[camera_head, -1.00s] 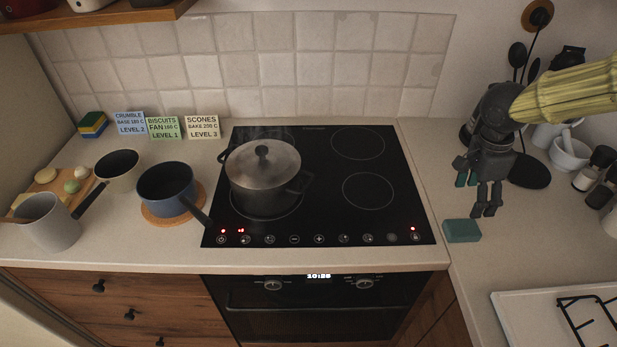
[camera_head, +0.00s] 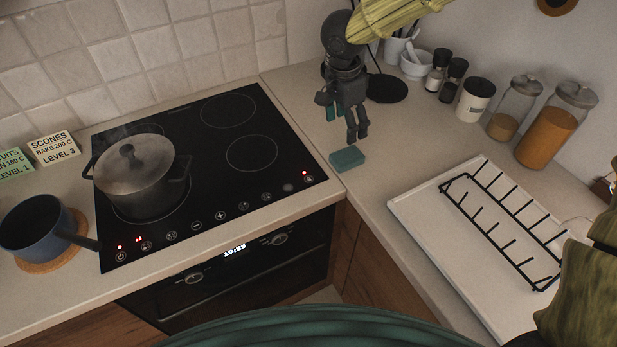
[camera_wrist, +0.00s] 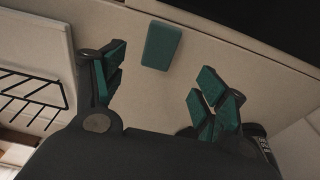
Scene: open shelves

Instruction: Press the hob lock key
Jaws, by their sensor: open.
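The black glass hob (camera_head: 205,150) has a row of touch keys along its front edge. A key with a red light (camera_head: 307,178) sits at the right end of the row; its symbol is too small to read, so I cannot confirm it is the lock key. More red lights glow at the left end, by the power key (camera_head: 121,256). My gripper (camera_head: 345,122) is open and empty, pointing down over the counter to the right of the hob. In the wrist view its two teal-padded fingers (camera_wrist: 160,85) are spread apart, with no key visible between them.
A teal sponge (camera_head: 347,158) lies just right of the hob; it also shows in the wrist view (camera_wrist: 162,45). A lidded pot (camera_head: 138,175) stands on the hob's left. A tray (camera_head: 420,225) with a black rack is at right. Jars (camera_head: 512,108) and grinders line the wall.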

